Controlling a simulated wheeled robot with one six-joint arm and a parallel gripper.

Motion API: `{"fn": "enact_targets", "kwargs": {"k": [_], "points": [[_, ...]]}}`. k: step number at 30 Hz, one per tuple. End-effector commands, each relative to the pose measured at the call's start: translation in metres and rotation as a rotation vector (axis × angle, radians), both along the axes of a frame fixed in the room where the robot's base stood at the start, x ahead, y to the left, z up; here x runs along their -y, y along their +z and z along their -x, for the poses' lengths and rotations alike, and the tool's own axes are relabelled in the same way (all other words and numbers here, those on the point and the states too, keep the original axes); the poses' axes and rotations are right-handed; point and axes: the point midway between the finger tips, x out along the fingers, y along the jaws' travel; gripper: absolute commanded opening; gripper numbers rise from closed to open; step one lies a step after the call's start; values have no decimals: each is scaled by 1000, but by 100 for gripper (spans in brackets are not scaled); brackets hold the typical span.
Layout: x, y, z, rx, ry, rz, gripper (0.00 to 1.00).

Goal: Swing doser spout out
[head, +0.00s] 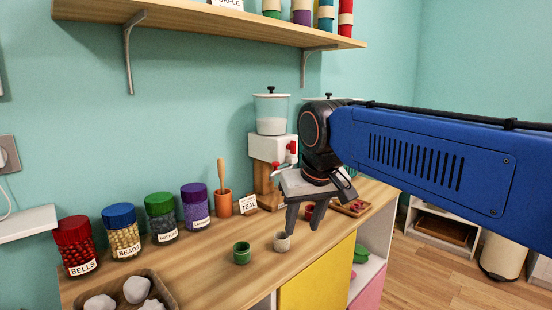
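The doser (272,148) stands against the back wall on a wooden stand, a white box with a clear lidded hopper (271,113) of white material on top. Red parts (291,147) show on its front right side; I cannot tell which of them is the spout. My gripper (304,222) points down over the counter, in front and to the right of the doser. Its two grey fingers are apart, with nothing seen between them. My gripper and arm hide part of the doser's right side and the counter behind.
A pale cup (282,243) and a green cup (242,254) stand on the wooden counter (205,262). Labelled jars (124,232) line the left, beside an orange pot (223,202) and a TEAL card (248,204). A wooden shelf (215,24) hangs above.

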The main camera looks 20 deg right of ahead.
Motion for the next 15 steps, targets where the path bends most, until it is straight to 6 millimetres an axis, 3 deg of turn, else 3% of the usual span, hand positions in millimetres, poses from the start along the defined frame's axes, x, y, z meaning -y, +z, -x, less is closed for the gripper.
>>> {"fn": "enact_targets", "kwargs": {"k": [1,6,15], "points": [[1,22,-17,-1,-17,0,39],[5,89,-65,-5,-85,1,39],[11,188,-142,-7,-216,-1,39]]}}
